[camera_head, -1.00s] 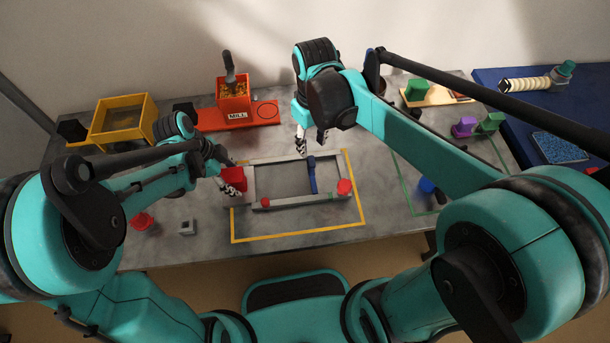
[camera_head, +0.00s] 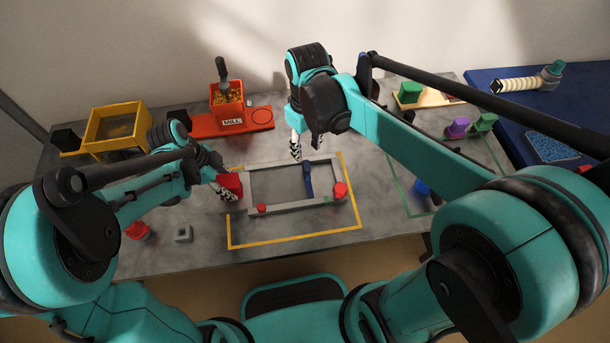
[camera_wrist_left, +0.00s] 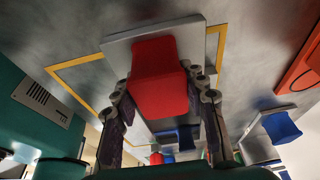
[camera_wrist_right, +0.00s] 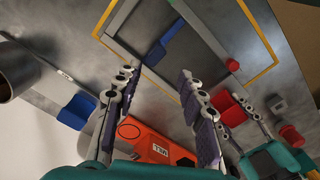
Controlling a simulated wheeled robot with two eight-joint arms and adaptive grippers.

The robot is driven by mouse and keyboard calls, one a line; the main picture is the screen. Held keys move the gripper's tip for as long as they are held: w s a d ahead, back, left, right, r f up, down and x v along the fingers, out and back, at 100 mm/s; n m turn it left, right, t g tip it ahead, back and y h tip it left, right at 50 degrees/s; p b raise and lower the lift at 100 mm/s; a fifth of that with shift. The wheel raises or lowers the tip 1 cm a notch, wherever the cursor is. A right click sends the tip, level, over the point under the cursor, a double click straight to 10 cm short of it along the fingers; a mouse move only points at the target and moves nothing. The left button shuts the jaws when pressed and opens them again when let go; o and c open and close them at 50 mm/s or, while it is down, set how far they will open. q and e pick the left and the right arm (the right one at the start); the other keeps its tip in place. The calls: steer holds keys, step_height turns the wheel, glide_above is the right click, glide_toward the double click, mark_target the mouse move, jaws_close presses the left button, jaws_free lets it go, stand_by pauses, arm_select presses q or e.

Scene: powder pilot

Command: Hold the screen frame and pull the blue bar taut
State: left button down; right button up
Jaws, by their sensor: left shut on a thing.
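The grey rectangular screen frame (camera_head: 290,208) lies on the table inside a yellow outline. The blue bar (camera_head: 309,180) spans its inside toward the right end; it also shows in the right wrist view (camera_wrist_right: 163,43). A red block (camera_head: 231,183) sits at the frame's left end. My left gripper (camera_head: 226,187) is shut on this red block, with a finger on each side in the left wrist view (camera_wrist_left: 160,85). My right gripper (camera_head: 303,146) is above the frame's far edge near the blue bar. Its fingers are apart and empty in the right wrist view (camera_wrist_right: 155,85).
A red knob (camera_head: 340,190) is on the frame's right end and a smaller one (camera_head: 262,208) on its near edge. The orange mill (camera_head: 227,100) and yellow tray (camera_head: 117,125) stand behind left. Purple (camera_head: 457,127) and green blocks (camera_head: 483,122) stand right.

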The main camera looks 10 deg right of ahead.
jaws_close()
steer(key=n, duration=0.4)
steer(key=a+f+n, duration=0.1)
steer(key=n, duration=0.3)
steer(key=w+a+n, duration=0.1)
steer(key=n, duration=0.3)
steer(key=shift+a+f, duration=0.2)
steer(key=shift+a, duration=0.05)
steer(key=shift+f, duration=0.15)
stand_by(0.6)
glide_above(297, 177)
steer(key=shift+f, duration=4.35)
